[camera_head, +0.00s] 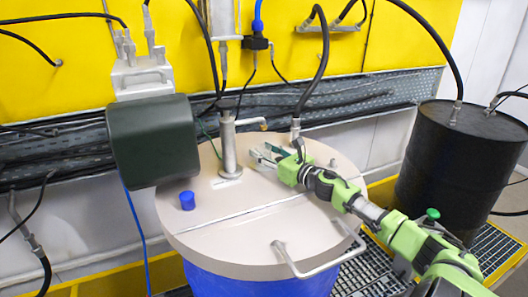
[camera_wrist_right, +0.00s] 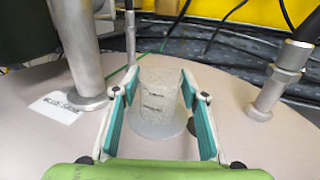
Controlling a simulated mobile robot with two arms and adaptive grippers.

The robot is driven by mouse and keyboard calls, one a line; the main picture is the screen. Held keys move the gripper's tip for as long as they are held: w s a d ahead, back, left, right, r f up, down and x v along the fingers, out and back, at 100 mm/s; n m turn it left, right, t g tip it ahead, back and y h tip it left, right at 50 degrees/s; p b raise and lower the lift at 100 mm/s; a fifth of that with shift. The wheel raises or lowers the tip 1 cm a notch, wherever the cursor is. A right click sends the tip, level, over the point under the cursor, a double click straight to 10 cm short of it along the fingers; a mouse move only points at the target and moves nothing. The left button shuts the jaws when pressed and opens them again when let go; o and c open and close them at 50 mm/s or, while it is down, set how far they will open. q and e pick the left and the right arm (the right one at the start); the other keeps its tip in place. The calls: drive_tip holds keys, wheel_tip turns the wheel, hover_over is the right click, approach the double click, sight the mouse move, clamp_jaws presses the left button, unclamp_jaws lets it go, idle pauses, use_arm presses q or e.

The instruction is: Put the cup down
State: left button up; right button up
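The cup (camera_wrist_right: 160,88) is greyish and translucent, with small dark markings. It appears upright between the fingers of my right gripper (camera_wrist_right: 160,75) in the right wrist view. Both fingertips reach the cup's sides, so the gripper looks shut on it. A pale grey round patch shows just below the cup over the beige lid; I cannot tell whether the cup touches the lid. In the head view my right gripper (camera_head: 268,155) is low over the drum lid (camera_head: 245,240), right of the metal post, and the cup is not clear. My left gripper is not in view.
A metal post (camera_head: 229,150) rises from the lid, and a hose fitting (camera_head: 296,135) stands behind the gripper. A blue cap (camera_head: 187,201) sits at the lid's left. A dark green box (camera_head: 155,140) is at the left. The lid's front is clear except for a handle (camera_head: 310,270).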

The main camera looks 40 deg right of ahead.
sight(269, 154)
idle(0.3)
drive_tip(key=shift+r, duration=0.15)
drive_tip(key=shift+s+f, duration=0.25)
drive_tip(key=shift+s, duration=0.55)
drive_tip(key=s+b, duration=0.1)
drive_tip(key=s, duration=0.3)
drive_tip(key=shift+s+r, duration=0.1)
drive_tip(key=shift+s, duration=0.1)
drive_tip(key=shift+s+r+b, duration=0.15)
drive_tip(key=shift+s+b, duration=0.3)
drive_tip(key=shift+s, duration=2.55)
drive_tip(key=shift+d, duration=0.1)
